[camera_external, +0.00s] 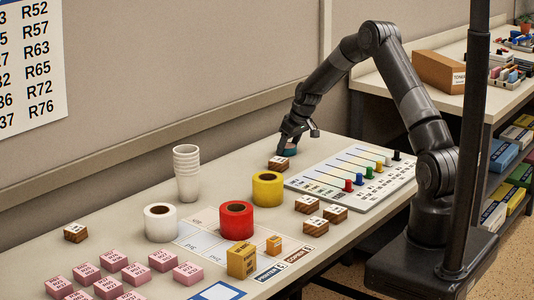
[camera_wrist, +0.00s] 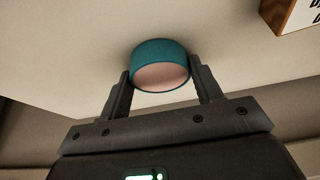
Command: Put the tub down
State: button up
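The tub is a short round teal cup with a pinkish face. In the wrist view the tub (camera_wrist: 152,52) sits between the two fingers of my gripper (camera_wrist: 160,68), which appear to touch it on both sides. In the external view the tub (camera_external: 291,151) shows as a small teal patch under my gripper (camera_external: 289,143), at the back of the table, just behind a wooden block (camera_external: 279,163). It is at or very close to the table top (camera_external: 335,143); I cannot tell whether it touches.
A slider board (camera_external: 350,177) lies right of the tub. Yellow (camera_external: 267,188), red (camera_external: 237,220) and white (camera_external: 160,222) rolls, stacked cups (camera_external: 187,173) and several pink blocks (camera_external: 113,260) stand to the left. Bare table lies between the cups and the tub.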

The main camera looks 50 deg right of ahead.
jog(key=o, duration=0.4)
jog(key=shift+r, duration=0.1)
jog(key=v, duration=1.2)
jog(key=s+a+r, duration=1.6)
jog(key=r, duration=0.1)
jog(key=shift+t, duration=0.5)
jog(key=s+a, duration=0.2)
jog(key=s, duration=0.5)
jog(key=s+a, duration=0.3)
jog(key=s, duration=0.5)
jog(key=s+a, duration=0.3)
jog(key=s, duration=0.4)
jog(key=shift+s+r, duration=0.15)
jog(key=shift+s, duration=0.25)
